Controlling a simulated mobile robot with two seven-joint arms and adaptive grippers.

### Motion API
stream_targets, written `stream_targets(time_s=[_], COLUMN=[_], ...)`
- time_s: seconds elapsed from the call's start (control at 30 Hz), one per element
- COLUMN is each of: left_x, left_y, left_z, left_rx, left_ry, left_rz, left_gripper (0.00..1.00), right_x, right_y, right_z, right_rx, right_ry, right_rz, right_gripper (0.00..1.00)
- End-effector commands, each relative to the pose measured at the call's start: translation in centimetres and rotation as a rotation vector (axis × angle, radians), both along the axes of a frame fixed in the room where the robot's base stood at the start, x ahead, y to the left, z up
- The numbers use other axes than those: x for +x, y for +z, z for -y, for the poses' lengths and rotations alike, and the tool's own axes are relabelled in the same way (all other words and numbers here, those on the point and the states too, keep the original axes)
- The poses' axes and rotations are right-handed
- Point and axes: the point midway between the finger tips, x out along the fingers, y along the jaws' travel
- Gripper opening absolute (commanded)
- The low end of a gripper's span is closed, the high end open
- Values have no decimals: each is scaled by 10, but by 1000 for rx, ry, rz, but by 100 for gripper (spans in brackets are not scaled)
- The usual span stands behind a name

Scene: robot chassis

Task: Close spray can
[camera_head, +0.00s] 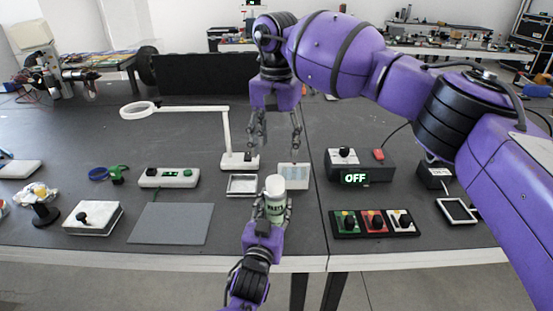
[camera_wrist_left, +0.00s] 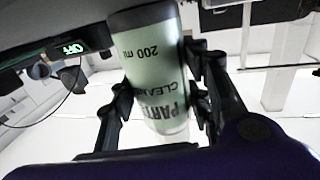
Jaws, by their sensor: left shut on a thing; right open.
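The spray can (camera_head: 274,200) is a pale cylinder with a white top end, standing roughly upright in the head view. My left gripper (camera_head: 272,217) is shut on its body from the near side. In the left wrist view, the can (camera_wrist_left: 152,65) shows "200 ml" and part of a "PARTS CLEANER" label between the two fingers of the left gripper (camera_wrist_left: 158,98). My right gripper (camera_head: 275,138) is open and empty, pointing down beyond the can and above the table. I cannot tell whether the white top is a separate cap.
A shallow tray (camera_head: 242,193) and a pale square box (camera_head: 293,171) lie just behind the can. A lamp with a ring head (camera_head: 138,110) stands behind left. A box reading "OFF" (camera_head: 356,178) and a switch panel (camera_head: 372,231) stand right. A grey mat (camera_head: 171,223) lies left.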

Motion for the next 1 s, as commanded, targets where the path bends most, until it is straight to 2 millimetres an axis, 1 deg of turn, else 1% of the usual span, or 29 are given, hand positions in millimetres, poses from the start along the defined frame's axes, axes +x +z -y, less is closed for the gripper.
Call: stream_targets(time_s=[0.1,0.37,0.4,0.53,0.87,1.0], left_x=[0,0,0,0,-1,-13], left_y=[0,0,0,0,0,-1], left_z=[0,0,0,0,0,-4], left_rx=[0,0,0,0,0,0], left_ry=[0,0,0,0,0,1], left_rz=[0,0,0,0,0,-1], left_gripper=[0,0,48,65,66,66], right_x=[0,0,0,0,0,0], right_y=[6,7,7,7,7,7], right_z=[0,0,0,0,0,0], right_rx=[-1,-1,-1,-1,-1,-1], right_ry=[-1,0,0,0,0,0], right_rz=[-1,-1,-1,0,0,0], right_gripper=[57,57,57,57,57,57])
